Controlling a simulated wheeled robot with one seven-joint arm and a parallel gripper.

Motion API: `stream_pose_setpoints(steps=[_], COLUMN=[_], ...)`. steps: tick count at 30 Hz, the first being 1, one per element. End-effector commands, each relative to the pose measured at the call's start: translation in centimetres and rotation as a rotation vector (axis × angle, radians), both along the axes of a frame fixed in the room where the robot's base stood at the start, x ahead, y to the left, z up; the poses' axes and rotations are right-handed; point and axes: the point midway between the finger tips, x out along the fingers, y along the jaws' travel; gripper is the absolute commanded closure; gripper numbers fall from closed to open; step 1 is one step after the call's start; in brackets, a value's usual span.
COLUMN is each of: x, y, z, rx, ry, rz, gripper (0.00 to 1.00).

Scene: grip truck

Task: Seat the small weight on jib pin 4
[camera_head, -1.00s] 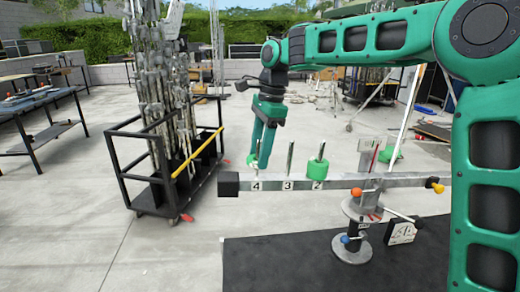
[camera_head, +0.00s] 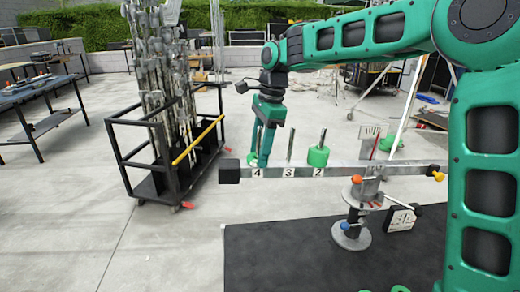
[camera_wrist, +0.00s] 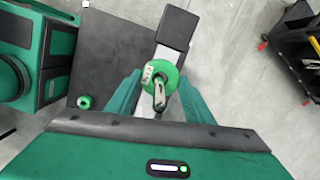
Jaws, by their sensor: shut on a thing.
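The jib (camera_head: 345,169) is a grey horizontal bar with a black end block (camera_head: 229,171) and numbered tags. My gripper (camera_head: 263,160) points down at pin 4, above its tag (camera_head: 257,172). It is shut on the small green weight (camera_head: 251,158), which is mostly hidden behind a finger. In the wrist view, the weight (camera_wrist: 171,72) shows as a green ring around a pale upright post, between my fingers. It is low over the bar; I cannot tell whether it rests on it. Pin 3 (camera_head: 290,146) is bare. Pin 2 carries a larger green weight (camera_head: 318,157).
A stand (camera_head: 351,235) with round plates holds the jib over a black mat (camera_head: 290,262). A dial box (camera_head: 402,218) stands beside it. A black cart (camera_head: 165,170) with a yellow bar is left of the jib end. Another green piece (camera_wrist: 84,102) is over the mat.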

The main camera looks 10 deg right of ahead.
Motion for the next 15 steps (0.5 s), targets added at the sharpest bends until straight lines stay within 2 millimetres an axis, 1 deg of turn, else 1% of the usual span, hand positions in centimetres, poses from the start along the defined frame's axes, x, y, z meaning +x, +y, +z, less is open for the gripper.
stream_pose_setpoints(steps=[10,11,12,13,14,15], x=[0.0,0.0,-0.01,0.0,-0.01,-0.01], y=[0.01,0.01,0.01,0.01,0.01,0.01], z=[-0.08,-0.07,-0.07,-0.07,-0.07,-0.08], rx=[0.0,0.0,0.0,0.0,0.0,0.0], ry=[0.0,0.0,0.0,0.0,0.0,0.0], rz=[0.0,0.0,0.0,0.0,0.0,0.0], gripper=[0.84,0.5,0.41,0.34,0.31,0.31])
